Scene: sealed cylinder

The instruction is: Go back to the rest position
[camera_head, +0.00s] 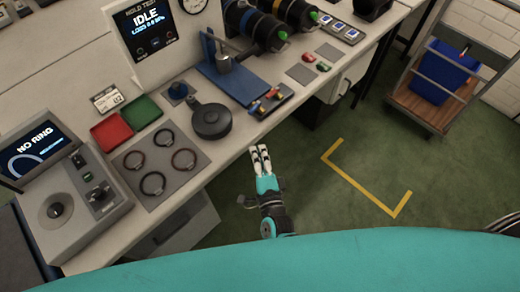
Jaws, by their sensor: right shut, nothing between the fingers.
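My right gripper (260,152) is shut and empty. Its white fingers point up the picture, over the green floor just off the bench's front edge, and it touches nothing that I can see. Its teal and black wrist shows below it. My left gripper is not in view. The worktable (240,150) lies beyond and to the left of the right gripper.
On the bench are a dark round lidded part (211,121), a ring mat (185,145) with several rings, a red tray (111,131), a green tray (141,111) and a blue clamp base (236,82). A cart (424,108) stands right. The floor between is clear.

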